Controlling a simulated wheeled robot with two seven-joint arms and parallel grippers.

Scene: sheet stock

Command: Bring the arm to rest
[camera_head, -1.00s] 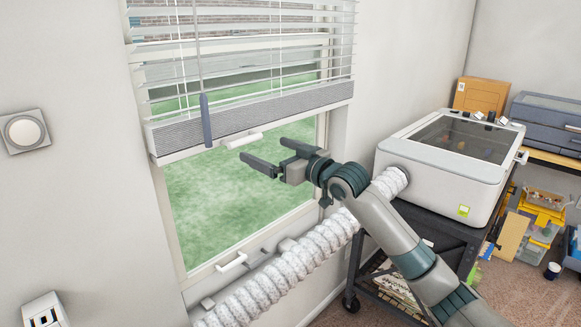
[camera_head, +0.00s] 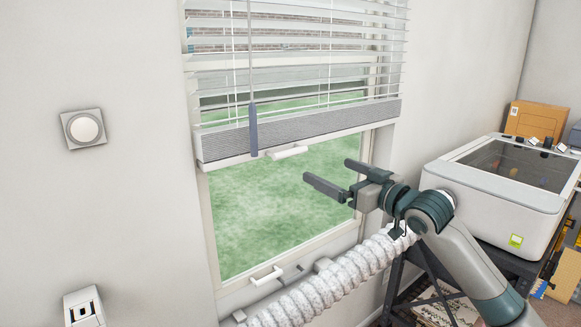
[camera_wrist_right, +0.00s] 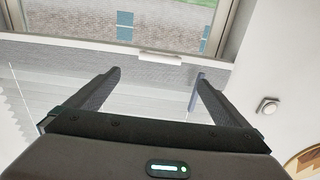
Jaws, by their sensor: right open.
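My right gripper (camera_head: 328,176) is open and empty, held in front of the window opening, below the blind. Its arm comes in from the lower right. In the right wrist view my right gripper (camera_wrist_right: 160,82) has its two dark fingers spread wide with nothing between them. The blind (camera_head: 300,128) hangs partly lowered over the window, with a blue-grey wand (camera_head: 253,130) in front of it. A white handle (camera_head: 287,152) sits just under the blind's bottom edge and another white handle (camera_head: 267,276) is at the sill. My left gripper is not in view.
A ribbed white hose (camera_head: 335,280) runs below the sill, behind my right arm. A white machine with a dark lid (camera_head: 510,185) stands on a black cart at the right. A round wall dial (camera_head: 85,129) and a white wall box (camera_head: 83,308) are at the left.

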